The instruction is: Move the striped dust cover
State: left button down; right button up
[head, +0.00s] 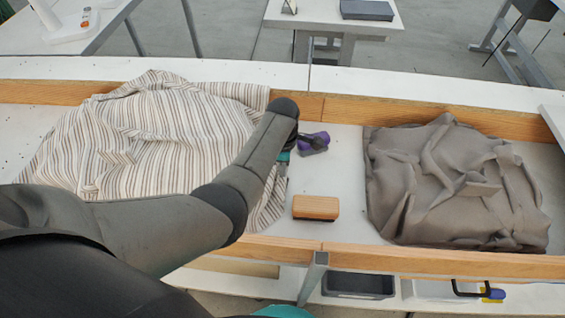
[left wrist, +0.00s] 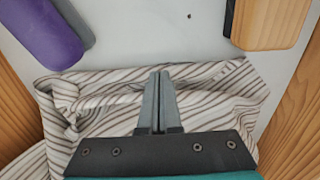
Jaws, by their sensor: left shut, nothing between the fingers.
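The striped dust cover (head: 150,125) lies rumpled in the left part of the wood-edged tray, white with brown stripes. Its edge also shows in the left wrist view (left wrist: 90,100). My left gripper (left wrist: 160,76) is shut and empty, its fingertips over the edge of the cover; whether they touch the cloth I cannot tell. In the head view my left arm crosses the cover and hides part of it and most of the gripper. My right gripper is not in view.
A purple object (head: 313,142) and a wooden block (head: 316,207) lie right of the cover. A grey-brown cloth (head: 450,190) lies in the tray's right part. Wooden rails (head: 345,109) edge the tray at back and front.

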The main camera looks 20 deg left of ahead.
pick_arm(q)
jog(key=shift+s+a+f, duration=0.1)
jog(key=shift+s+a, duration=0.2)
jog(key=shift+a, duration=0.7)
jog(key=shift+s+a+f, duration=0.1)
jog(key=shift+s+a, duration=0.15)
jog(key=shift+a, duration=0.7)
